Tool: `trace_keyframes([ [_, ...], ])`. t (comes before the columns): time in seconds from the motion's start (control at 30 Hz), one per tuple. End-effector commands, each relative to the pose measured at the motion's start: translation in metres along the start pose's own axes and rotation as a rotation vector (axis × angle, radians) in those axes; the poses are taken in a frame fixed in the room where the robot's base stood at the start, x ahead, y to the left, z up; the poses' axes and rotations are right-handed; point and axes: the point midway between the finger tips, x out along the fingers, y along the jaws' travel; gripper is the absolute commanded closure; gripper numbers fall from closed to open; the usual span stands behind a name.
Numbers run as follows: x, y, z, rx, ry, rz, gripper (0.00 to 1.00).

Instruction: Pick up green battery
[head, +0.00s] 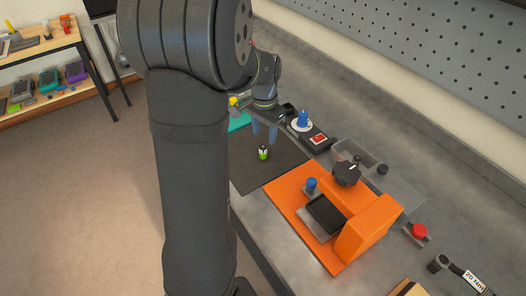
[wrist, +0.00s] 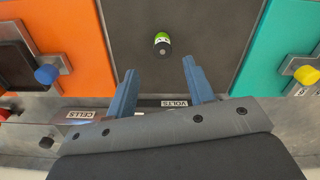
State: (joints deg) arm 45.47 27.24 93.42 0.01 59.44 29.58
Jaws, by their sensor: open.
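The green battery (head: 263,153) stands on the dark rubber mat (head: 245,178). It has a green body with a white and black part. In the wrist view the battery (wrist: 162,43) lies beyond my fingertips, a little left of the midline between them. My gripper (wrist: 157,68) is open, with two blue fingers apart and nothing between them. In the head view my gripper (head: 264,142) is just above and behind the battery, its fingers pointing down. I see no contact between fingers and battery.
An orange fixture (head: 285,195) with a blue knob stands right of the mat in the head view. A teal panel (wrist: 270,50) with a yellow knob lies on the other side. Boxes labelled CELLS and VOLTS (wrist: 174,103) sit behind. The mat around the battery is clear.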

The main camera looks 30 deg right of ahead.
Motion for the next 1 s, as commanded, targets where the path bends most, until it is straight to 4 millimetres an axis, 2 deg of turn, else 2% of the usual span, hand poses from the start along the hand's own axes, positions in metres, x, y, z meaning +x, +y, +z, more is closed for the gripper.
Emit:
trace_keyframes([
  [0.1,0.016,0.000,0.000,0.000,0.000,0.000,0.52],
  [0.33,0.032,-0.001,0.000,-0.001,0.000,0.000,0.52],
  [0.6,0.070,-0.004,0.001,-0.001,0.000,0.000,0.52],
  [0.9,0.075,-0.004,0.001,-0.001,0.002,-0.001,0.52],
  [1.0,0.074,-0.004,0.001,-0.001,0.002,-0.001,0.69],
])
